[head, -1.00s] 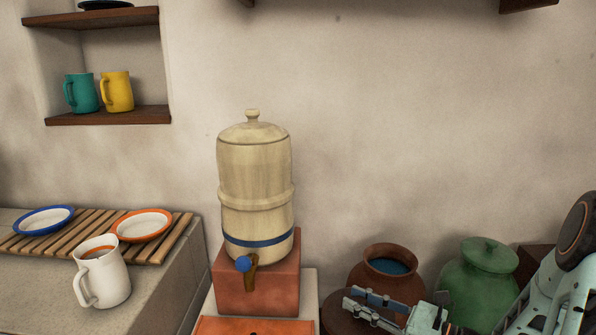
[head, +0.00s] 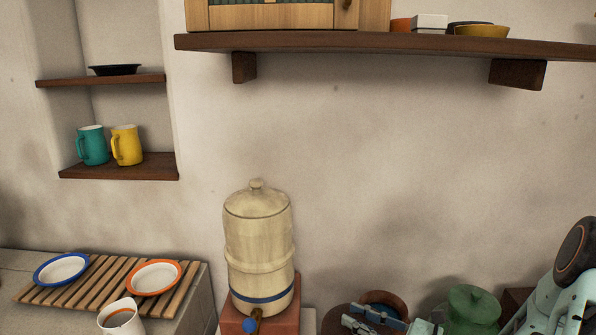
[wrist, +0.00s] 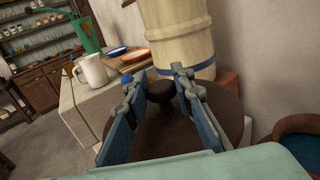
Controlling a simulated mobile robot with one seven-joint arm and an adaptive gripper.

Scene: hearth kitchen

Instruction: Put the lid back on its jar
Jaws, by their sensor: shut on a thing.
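The dark brown round lid (wrist: 172,128) is in the wrist view, with its knob (wrist: 160,90) between the two fingers of my gripper (wrist: 156,82). My gripper is shut on the knob. In the head view my gripper (head: 378,322) is at the bottom edge, and part of the lid (head: 334,318) shows to its left. The open reddish-brown jar (head: 390,299), blue inside, stands just behind the gripper, its lower part hidden. In the wrist view its rim (wrist: 283,132) is at the lower right, beside the lid and not covered by it.
A green lidded jar (head: 472,308) stands right of the open jar. A cream water dispenser (head: 258,245) stands on a red block (head: 290,317) to the left. A counter holds a slatted rack with plates (head: 153,278) and a white mug (head: 120,319). A wooden shelf (head: 400,42) hangs above.

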